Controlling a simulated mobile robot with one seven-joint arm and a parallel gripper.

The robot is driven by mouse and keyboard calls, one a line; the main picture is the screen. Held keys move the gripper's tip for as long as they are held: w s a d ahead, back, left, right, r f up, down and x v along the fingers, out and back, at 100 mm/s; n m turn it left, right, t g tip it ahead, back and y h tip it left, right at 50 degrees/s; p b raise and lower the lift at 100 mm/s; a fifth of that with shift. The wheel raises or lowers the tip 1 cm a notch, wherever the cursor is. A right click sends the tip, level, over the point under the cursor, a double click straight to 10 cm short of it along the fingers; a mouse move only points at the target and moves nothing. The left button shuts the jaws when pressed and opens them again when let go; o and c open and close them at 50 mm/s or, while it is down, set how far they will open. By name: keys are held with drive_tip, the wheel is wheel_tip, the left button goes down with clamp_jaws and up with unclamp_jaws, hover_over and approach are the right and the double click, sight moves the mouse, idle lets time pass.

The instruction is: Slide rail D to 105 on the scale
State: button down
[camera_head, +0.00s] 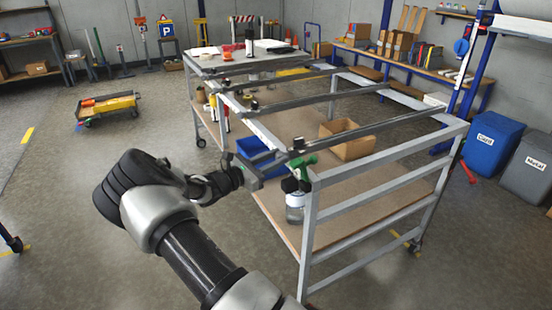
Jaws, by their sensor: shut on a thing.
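Several dark rails lie across the top of a grey metal frame cart. The nearest rail (385,127) spans from the near left side to the right side. Its letter cannot be read, so I cannot tell from markings that it is rail D.
The cart frame (398,185) has a lower shelf with an open cardboard box (347,140), a blue bin (256,151) and a clear jar (295,206). Another rail (315,99) lies farther back. Blue (491,142) and grey bins stand right.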

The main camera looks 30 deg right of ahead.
drive_tip(key=c, duration=1.4)
unclamp_jaws()
drive_tip(key=shift+w, duration=0.1)
drive_tip(key=shift+a, duration=0.1)
drive_tip(key=s+a, duration=0.1)
drive_tip(key=a, duration=0.4)
drive_tip(key=s+a, duration=0.1)
drive_tip(key=a, duration=0.5)
drive_tip(key=s+a+p, duration=0.1)
drive_tip(key=a, duration=0.5)
